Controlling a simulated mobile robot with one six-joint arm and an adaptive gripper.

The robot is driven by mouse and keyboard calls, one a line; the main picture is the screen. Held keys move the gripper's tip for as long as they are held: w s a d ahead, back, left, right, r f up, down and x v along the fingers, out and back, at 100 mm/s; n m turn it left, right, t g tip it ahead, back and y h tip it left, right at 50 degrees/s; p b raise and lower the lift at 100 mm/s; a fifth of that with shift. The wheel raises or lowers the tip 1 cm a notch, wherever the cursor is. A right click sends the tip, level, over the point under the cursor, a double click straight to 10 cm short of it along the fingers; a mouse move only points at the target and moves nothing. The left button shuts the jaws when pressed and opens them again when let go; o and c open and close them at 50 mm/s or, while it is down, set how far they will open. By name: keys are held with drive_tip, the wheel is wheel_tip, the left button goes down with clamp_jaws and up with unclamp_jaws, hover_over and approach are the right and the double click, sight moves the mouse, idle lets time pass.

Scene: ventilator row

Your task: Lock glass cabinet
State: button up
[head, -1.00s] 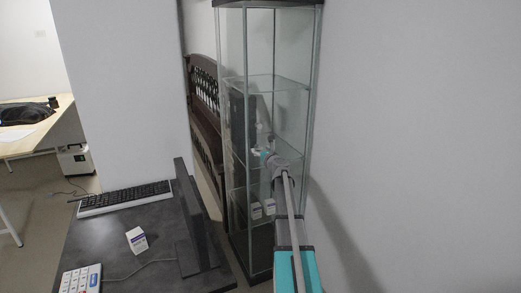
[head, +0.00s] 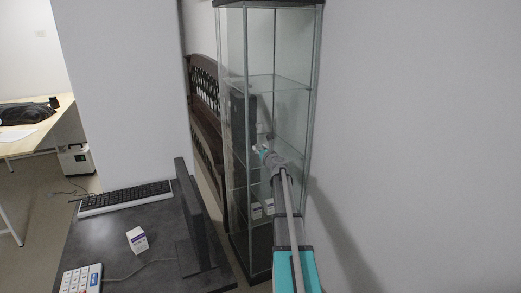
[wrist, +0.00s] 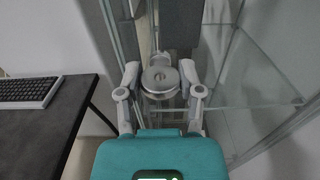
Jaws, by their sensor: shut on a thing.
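The glass cabinet (head: 283,103) stands upright in the middle of the head view, with glass shelves, thin metal posts and a dark top and base. It also fills much of the wrist view (wrist: 262,104). My gripper (head: 259,149) is at the front of the cabinet, about mid-height. In the wrist view my gripper's fingers (wrist: 160,74) stand on both sides of a round silver metal piece (wrist: 160,80) and are shut on it. The piece looks like a lock or knob at the cabinet's edge. Whether the door is fully closed cannot be told.
A dark desk (head: 110,240) at the left holds a keyboard (head: 125,198), a monitor (head: 195,222), a small white box (head: 137,240) and a white keypad (head: 81,279). A dark wooden headboard (head: 204,95) stands behind the cabinet. A bare wall (head: 420,130) is on the right.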

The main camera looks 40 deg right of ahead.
drive_tip(key=shift+d, duration=0.1)
clamp_jaws()
drive_tip(key=n, duration=0.4)
drive_tip(key=shift+n, duration=0.3)
drive_tip(key=n, duration=0.4)
drive_tip(key=shift+w+a+f, duration=0.1)
drive_tip(key=shift+a, duration=0.15)
drive_tip(key=n, duration=0.5)
drive_tip(key=shift+f+n, duration=0.1)
drive_tip(key=shift+n, duration=2.1)
